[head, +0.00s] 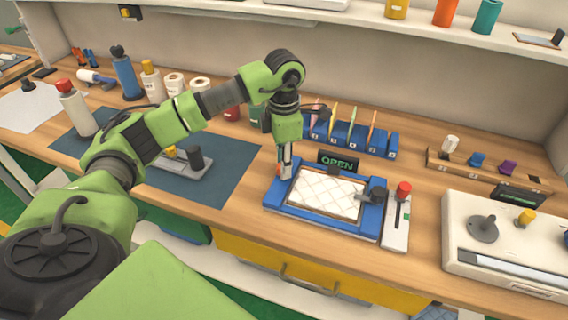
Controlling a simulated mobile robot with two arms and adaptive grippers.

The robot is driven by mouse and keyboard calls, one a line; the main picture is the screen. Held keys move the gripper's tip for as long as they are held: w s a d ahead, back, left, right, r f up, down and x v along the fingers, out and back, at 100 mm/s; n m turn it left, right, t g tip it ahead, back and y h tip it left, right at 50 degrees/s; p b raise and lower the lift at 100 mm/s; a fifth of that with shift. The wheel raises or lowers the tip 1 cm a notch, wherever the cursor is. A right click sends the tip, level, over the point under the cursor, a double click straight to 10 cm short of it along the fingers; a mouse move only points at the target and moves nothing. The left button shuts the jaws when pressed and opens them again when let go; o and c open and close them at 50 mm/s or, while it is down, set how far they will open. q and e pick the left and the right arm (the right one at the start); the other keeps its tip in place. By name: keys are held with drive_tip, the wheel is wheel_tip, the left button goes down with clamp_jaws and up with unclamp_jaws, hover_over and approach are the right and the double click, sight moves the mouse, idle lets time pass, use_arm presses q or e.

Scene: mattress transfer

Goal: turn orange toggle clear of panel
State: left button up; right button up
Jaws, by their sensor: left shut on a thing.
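A blue-framed tray (328,228) lies on the wooden workbench and holds a pale quilted panel (325,194). A small orange toggle (279,170) shows at the frame's left back corner, partly hidden by the gripper. My left gripper (284,172) points down there, with its fingers shut on the toggle. Which way the toggle is turned cannot be told. A black toggle-like block (376,192) sits at the frame's right side. A dark sign reading OPEN (337,161) stands behind the frame. My right gripper is not in view.
A red-knobbed lever unit (397,225) stands right of the frame, and a white machine (500,240) farther right. A blue rack (350,135) of tools is behind. Bottles (127,75) and a dark mat (225,165) lie left. Bare bench (425,210) shows between the units.

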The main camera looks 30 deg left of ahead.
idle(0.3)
use_arm(q)
drive_tip(key=o, duration=1.1)
wheel_tip(320, 180, up, 12)
idle(0.5)
